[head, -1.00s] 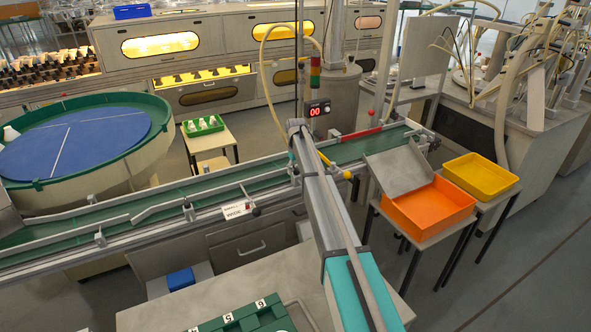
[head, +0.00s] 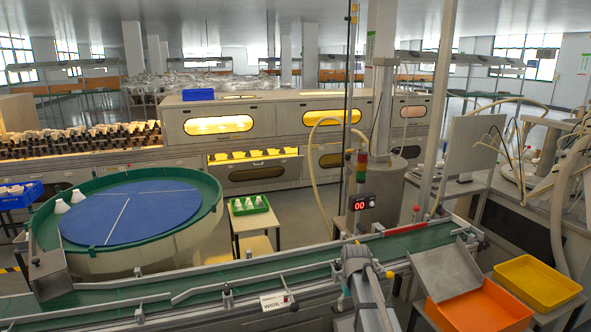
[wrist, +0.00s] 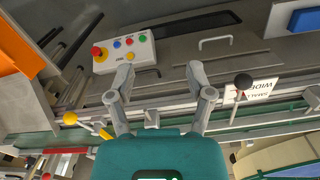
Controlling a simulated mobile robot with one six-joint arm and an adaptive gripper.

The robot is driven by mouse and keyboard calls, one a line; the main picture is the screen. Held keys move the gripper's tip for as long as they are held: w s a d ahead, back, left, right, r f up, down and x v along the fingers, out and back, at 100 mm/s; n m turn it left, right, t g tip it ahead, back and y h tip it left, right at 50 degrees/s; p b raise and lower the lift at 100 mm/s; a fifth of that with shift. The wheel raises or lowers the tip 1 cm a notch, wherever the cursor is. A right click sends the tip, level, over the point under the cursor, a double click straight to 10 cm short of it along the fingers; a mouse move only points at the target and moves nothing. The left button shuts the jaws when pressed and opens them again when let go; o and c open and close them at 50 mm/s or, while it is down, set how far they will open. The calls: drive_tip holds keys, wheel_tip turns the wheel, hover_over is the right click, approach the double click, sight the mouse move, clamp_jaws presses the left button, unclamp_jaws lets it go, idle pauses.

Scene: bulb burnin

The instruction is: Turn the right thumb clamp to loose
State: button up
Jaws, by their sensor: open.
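My gripper (wrist: 161,72) is open and empty in the wrist view, its two grey fingers spread above the conveyor's near edge. A small grey clamp-like block (wrist: 152,118) on the rail shows between the fingers, apart from them; I cannot tell for sure that it is the right thumb clamp or how it is turned. In the head view my gripper (head: 355,252) is over the conveyor (head: 250,276), and my arm hides the rail beneath. Another grey rail clamp (head: 227,297) stands to its left.
A black-knobbed lever (wrist: 243,82) stands by the WIDE sign (wrist: 262,90), close to one finger. A yellow knob (wrist: 70,118) lies on the other side. A button box (wrist: 124,50) is near the fingertips. An orange bin (head: 480,308) stands at right.

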drive_tip(key=s+r+m+p, duration=0.1)
drive_tip(key=s+r+p, duration=0.2)
drive_tip(key=s, duration=1.5)
drive_tip(key=shift+s+r+m, duration=0.3)
drive_tip(key=shift+s+r, duration=0.05)
drive_tip(key=shift+r, duration=0.15)
